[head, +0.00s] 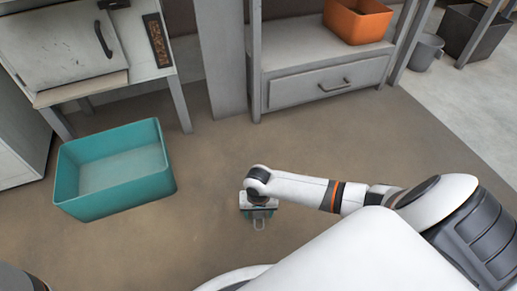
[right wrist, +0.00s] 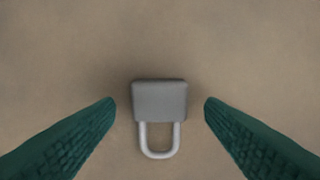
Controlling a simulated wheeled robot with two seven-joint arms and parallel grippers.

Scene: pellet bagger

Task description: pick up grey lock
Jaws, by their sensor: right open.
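The grey lock (right wrist: 160,100) lies on the brown floor in the right wrist view, its body above and its U-shaped shackle toward the bottom of the picture. My right gripper (right wrist: 160,106) is open, with one green ridged finger on each side of the lock and a gap on both sides. In the head view my right gripper (head: 259,212) points down at the floor, and the lock's shackle (head: 260,225) shows just below it; the lock's body is mostly hidden by the gripper. My left gripper is not in view.
A teal open bin (head: 150,192) stands on the floor to the left. A grey shelf unit with a drawer (head: 325,85) stands behind, holding an orange bin (head: 358,18). A white cabinet on a table (head: 62,45) is at upper left. Floor around the lock is clear.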

